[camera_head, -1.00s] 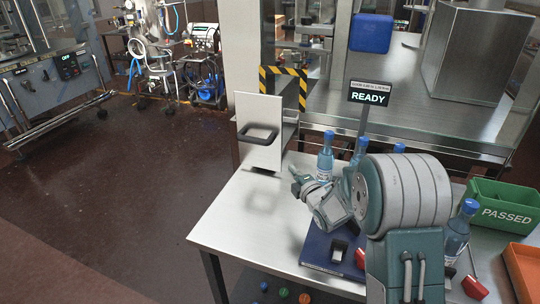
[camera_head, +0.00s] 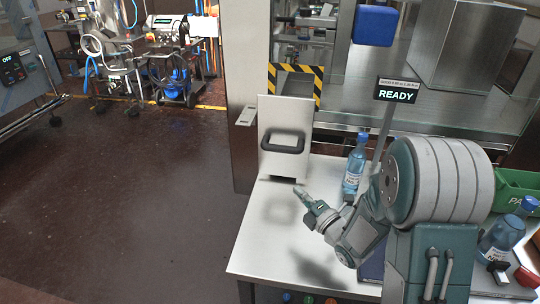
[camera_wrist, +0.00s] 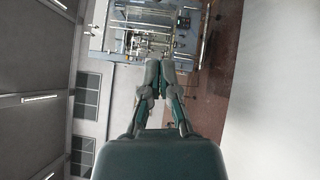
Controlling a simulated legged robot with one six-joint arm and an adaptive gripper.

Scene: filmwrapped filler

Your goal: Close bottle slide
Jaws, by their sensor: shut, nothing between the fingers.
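The bottle slide's pale front panel (camera_head: 299,170) with its black loop handle (camera_head: 283,142) stands out in front of the machine opening framed in yellow-black stripes (camera_head: 316,88). How far out it is cannot be judged exactly. My gripper (camera_head: 299,190) is shut and empty, just below the panel in the head view and over the bare table, apart from the handle. In the wrist view its fingers (camera_wrist: 158,66) are together with nothing between them. A bottle with a blue cap (camera_head: 354,168) stands upright on the table behind my arm. The panel hides the inside of the slide.
A sign reading READY (camera_head: 396,93) stands on a post behind my arm. Another blue-capped bottle (camera_head: 499,238) and a green bin (camera_head: 513,188) are at the right, partly hidden. The steel table (camera_head: 262,240) is clear at its left end.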

